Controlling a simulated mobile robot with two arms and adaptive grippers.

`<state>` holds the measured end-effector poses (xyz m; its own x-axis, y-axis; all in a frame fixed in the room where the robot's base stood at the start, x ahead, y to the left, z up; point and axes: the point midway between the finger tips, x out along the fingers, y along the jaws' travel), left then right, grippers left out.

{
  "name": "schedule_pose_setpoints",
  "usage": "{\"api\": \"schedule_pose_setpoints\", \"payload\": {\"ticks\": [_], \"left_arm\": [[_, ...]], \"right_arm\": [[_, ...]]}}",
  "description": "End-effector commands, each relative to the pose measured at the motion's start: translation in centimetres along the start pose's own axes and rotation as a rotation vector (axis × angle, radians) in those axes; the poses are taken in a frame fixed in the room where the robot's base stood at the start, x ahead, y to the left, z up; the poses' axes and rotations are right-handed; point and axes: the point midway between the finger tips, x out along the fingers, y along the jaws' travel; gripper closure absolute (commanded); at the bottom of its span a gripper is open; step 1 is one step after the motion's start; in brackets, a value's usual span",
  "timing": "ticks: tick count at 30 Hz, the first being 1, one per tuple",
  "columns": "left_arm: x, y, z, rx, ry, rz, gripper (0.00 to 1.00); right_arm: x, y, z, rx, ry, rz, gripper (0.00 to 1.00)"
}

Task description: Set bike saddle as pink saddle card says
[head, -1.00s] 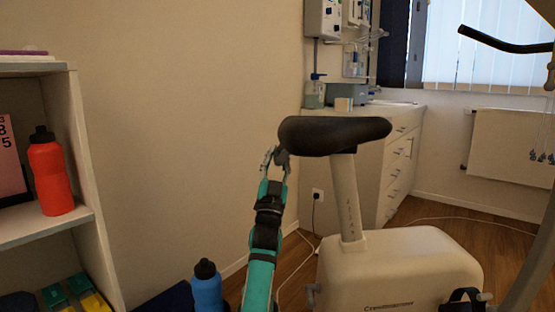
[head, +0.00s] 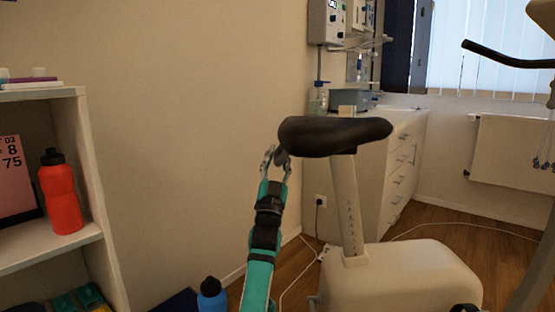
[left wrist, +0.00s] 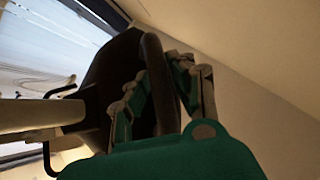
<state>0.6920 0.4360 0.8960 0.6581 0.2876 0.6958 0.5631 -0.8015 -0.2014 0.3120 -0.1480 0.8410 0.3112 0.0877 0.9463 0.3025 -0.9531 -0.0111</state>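The black bike saddle (head: 335,136) sits on a pale post (head: 348,205) with scale marks, above the white bike housing (head: 400,275). My left gripper (head: 277,158) is at the saddle's left end. In the left wrist view, my left gripper's fingers (left wrist: 160,85) close on a dark rounded part of the saddle (left wrist: 104,88). The pink saddle card (head: 12,170) stands on the left shelf, cut by the picture edge; "03", "8" and "75" show on it. My right gripper is not in view.
A red bottle (head: 61,195) stands on the shelf unit (head: 75,238). A blue bottle (head: 212,297) is on the floor beside my left arm. A white cabinet (head: 400,160) stands behind the bike. A handlebar (head: 505,58) is at upper right.

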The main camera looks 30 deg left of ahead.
Motion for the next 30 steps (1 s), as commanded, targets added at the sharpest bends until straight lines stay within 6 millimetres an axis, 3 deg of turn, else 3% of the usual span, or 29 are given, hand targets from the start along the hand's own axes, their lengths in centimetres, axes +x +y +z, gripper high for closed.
{"api": "schedule_pose_setpoints", "payload": {"ticks": [4, 14, 17, 30], "left_arm": [[-0.1, 0.0, 0.1, 0.001, -0.003, 0.001, 0.58], [-0.6, 0.1, 0.3, 0.002, -0.006, 0.001, 0.58], [-1.8, 0.1, 0.3, 0.002, -0.007, 0.002, 0.58], [-10.4, 0.1, 0.2, 0.001, -0.006, 0.002, 0.58]], "right_arm": [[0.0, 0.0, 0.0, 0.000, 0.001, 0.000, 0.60], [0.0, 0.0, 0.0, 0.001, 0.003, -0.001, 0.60], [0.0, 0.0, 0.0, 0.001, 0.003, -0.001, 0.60], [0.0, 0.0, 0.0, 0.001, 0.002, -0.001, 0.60]]}}
